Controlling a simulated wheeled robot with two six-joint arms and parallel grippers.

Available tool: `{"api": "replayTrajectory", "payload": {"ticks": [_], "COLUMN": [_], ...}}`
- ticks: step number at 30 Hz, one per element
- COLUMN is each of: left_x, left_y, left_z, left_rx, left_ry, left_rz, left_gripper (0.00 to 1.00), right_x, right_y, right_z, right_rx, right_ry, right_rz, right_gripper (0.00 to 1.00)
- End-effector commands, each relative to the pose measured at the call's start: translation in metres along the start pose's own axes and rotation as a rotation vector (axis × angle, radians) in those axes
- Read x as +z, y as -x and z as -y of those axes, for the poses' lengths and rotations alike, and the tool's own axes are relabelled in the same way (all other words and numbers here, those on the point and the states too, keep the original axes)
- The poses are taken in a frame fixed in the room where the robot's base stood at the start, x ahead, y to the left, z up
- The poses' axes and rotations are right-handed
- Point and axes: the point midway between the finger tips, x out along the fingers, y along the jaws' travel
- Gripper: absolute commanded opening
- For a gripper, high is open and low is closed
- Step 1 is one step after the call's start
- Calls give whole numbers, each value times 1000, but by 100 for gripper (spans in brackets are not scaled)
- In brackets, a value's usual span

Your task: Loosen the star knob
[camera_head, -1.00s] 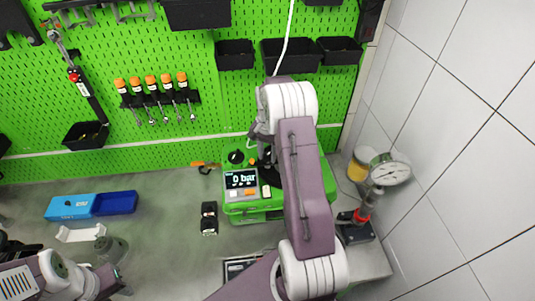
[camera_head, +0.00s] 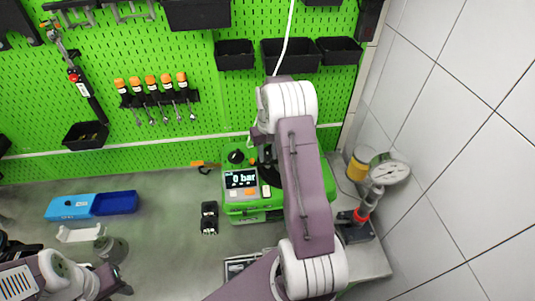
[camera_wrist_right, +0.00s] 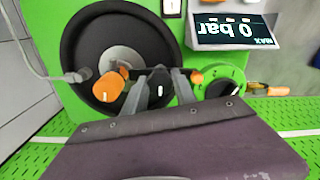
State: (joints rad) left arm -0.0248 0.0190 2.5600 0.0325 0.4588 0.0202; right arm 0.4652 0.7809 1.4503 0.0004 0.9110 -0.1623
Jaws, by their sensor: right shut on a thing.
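The green pump test unit (camera_head: 246,214) stands on the bench against the pegboard, its display (camera_head: 241,179) reading 0 bar. In the right wrist view a black knob with a white mark (camera_wrist_right: 158,89) sits between my right gripper's fingers (camera_wrist_right: 160,92); it looks like the star knob, though its outline is mostly hidden. The right gripper is shut on it. In the head view my right arm covers most of this spot. My left arm is at the lower left, and its gripper (camera_head: 112,282) shows too little to tell its state.
A black dial (camera_wrist_right: 228,88) and an orange knob (camera_wrist_right: 107,85) are close to the fingers. A pressure gauge (camera_head: 389,172) on a red-collared stand is right of my arm, near the tiled wall.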

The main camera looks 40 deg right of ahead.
Motion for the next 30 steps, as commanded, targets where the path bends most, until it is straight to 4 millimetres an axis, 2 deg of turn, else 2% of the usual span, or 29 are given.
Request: {"api": "replayTrajectory", "payload": {"ticks": [18,19,21,30], "left_x": [0,0,0,0], "left_y": [1,1,1,0], "left_z": [0,0,0,0], "left_rx": [0,0,0,0], "left_ry": [0,0,0,0], "left_rz": [0,0,0,0], "left_gripper": [36,36,36,36], "right_x": [-3,-3,-3,-1], "right_y": [4,4,4,2], "right_z": [-1,-1,-1,-1], "right_rx": [3,3,3,1], "right_ry": [40,40,40,39], "right_rz": [-11,-11,-10,-4], "right_gripper": [0,36,55,55]}}
